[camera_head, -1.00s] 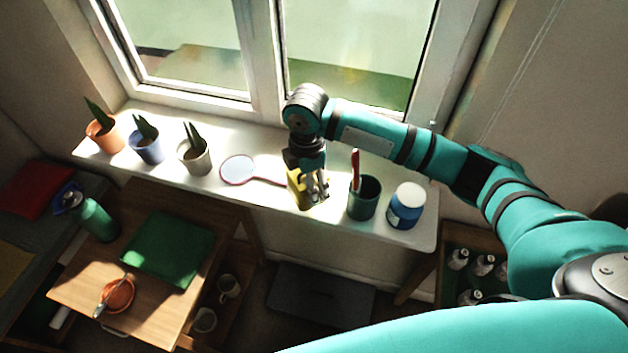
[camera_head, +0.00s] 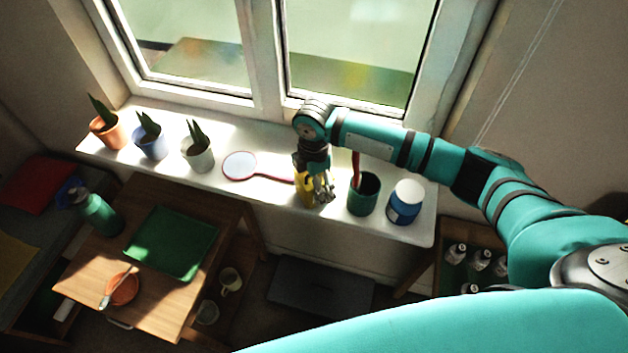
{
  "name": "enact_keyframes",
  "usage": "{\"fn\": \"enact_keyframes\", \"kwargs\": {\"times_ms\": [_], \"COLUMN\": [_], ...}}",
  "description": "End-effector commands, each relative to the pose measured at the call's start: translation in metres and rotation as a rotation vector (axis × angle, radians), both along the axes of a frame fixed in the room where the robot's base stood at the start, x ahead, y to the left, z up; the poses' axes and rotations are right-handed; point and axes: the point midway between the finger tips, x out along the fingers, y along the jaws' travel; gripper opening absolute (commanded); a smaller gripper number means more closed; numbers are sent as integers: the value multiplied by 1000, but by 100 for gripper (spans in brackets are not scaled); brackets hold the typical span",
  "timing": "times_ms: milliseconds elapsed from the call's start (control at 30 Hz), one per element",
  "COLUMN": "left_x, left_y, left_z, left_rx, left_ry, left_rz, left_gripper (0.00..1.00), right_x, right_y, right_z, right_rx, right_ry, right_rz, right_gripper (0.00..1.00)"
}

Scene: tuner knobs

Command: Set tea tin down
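The yellow tea tin (camera_head: 304,188) is at the front edge of the white windowsill, between the hand mirror and the green cup. My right gripper (camera_head: 323,192) comes down over it from above, with its fingers at the tin's right and near side. The gripper appears closed around the tin and covers part of it. The tin looks upright, at or just above the sill; whether its base touches is hard to see. My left gripper is not in view.
On the white windowsill (camera_head: 232,190), a red-rimmed hand mirror (camera_head: 240,166) lies left of the tin. A green cup (camera_head: 363,197) and a blue jar (camera_head: 404,203) stand to the right. Three potted plants (camera_head: 198,155) stand at the left. A wooden table (camera_head: 88,272) is below.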

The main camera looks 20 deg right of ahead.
Motion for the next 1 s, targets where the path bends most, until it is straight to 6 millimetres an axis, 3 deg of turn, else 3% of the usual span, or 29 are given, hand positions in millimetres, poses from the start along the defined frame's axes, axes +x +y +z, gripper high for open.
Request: {"fn": "enact_keyframes", "kwargs": {"times_ms": [333, 467, 800, 1000], "left_x": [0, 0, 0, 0], "left_y": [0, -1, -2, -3], "left_z": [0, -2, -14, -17], "left_rx": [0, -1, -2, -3], "left_ry": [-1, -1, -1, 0], "left_rz": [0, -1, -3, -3], "left_gripper": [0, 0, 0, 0], "right_x": [0, 1, 1, 0], "right_y": [0, 0, 0, 0], "right_z": [2, 12, 81, 112], "right_rx": [0, 1, 1, 1], "right_ry": [-1, -3, -4, -2], "right_rz": [0, 1, 0, -1], "right_gripper": [100, 100, 100, 100]}}
